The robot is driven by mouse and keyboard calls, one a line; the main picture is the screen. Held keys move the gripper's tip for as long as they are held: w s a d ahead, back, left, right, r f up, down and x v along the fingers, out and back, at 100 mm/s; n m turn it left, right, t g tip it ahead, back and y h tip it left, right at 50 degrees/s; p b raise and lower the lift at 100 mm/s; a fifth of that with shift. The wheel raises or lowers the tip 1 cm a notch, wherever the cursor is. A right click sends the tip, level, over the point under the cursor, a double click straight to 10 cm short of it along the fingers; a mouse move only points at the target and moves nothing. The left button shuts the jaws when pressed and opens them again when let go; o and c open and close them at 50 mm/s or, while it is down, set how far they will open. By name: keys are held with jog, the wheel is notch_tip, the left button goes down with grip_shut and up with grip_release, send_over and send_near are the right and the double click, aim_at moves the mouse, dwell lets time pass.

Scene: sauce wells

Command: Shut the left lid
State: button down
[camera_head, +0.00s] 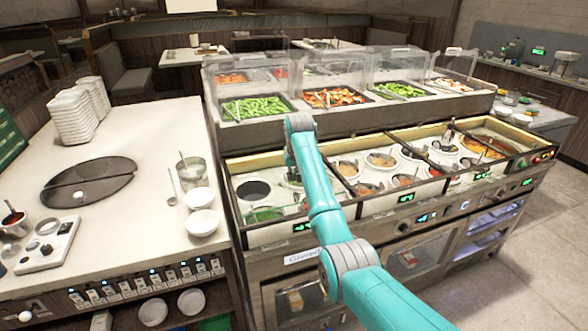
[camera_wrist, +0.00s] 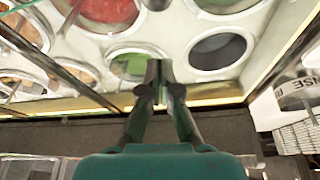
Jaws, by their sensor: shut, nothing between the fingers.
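The left well section (camera_head: 236,211) of the sauce counter holds a dark well (camera_head: 253,190) and green sauce (camera_head: 265,214). Its wells show uncovered from above in the wrist view, with a dark well (camera_wrist: 218,50), a green one (camera_wrist: 128,66) and a red one (camera_wrist: 108,8). In the head view my arm hides the fingertips.
Clear guards (camera_head: 345,68) stand over food trays behind the wells. More sauce wells (camera_head: 380,160) lie to the right. The left counter (camera_head: 130,225) carries stacked bowls (camera_head: 72,115), a dark round plate (camera_head: 100,182) and white bowls (camera_head: 202,222); part of its top is free.

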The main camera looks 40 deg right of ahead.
jog(key=shift+w+f, duration=0.1)
jog(key=shift+f, duration=0.4)
jog(key=shift+s+a+f, duration=0.15)
jog(key=shift+s+a, duration=0.1)
jog(key=shift+s, duration=0.3)
jog(key=shift+s+a+f, duration=0.2)
jog(key=shift+s+a, duration=0.05)
jog(key=shift+s, duration=0.35)
jog(key=shift+s+a+f, duration=0.15)
jog(key=shift+s+a, duration=0.1)
jog(key=shift+s, duration=0.3)
